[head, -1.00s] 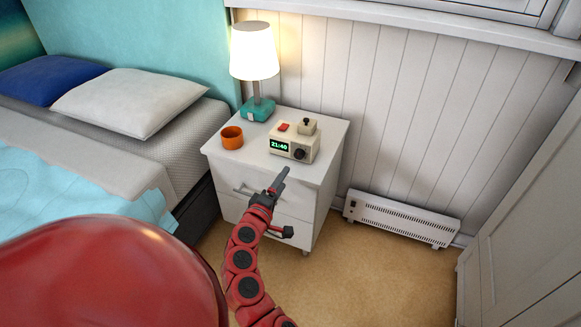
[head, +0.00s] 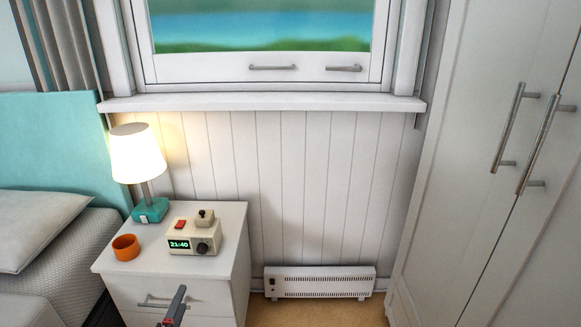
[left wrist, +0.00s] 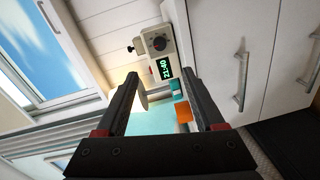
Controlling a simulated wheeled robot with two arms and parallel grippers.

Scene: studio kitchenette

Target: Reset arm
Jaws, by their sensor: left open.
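My left gripper (head: 178,300) shows at the bottom of the head view, in front of the white nightstand (head: 226,232). In the left wrist view its two dark fingers (left wrist: 156,76) are spread apart with nothing held between them. The cream alarm clock (head: 195,236) reads 21:40 and stands on the nightstand. It also shows beyond the fingertips in the left wrist view (left wrist: 150,45). My right gripper is in neither view.
An orange cup (head: 126,247) and a lit lamp with a teal base (head: 150,209) stand on the nightstand. A white heater (head: 320,282) is at the wall. A tall wardrobe (head: 450,190) is at right, the bed (head: 45,262) at left.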

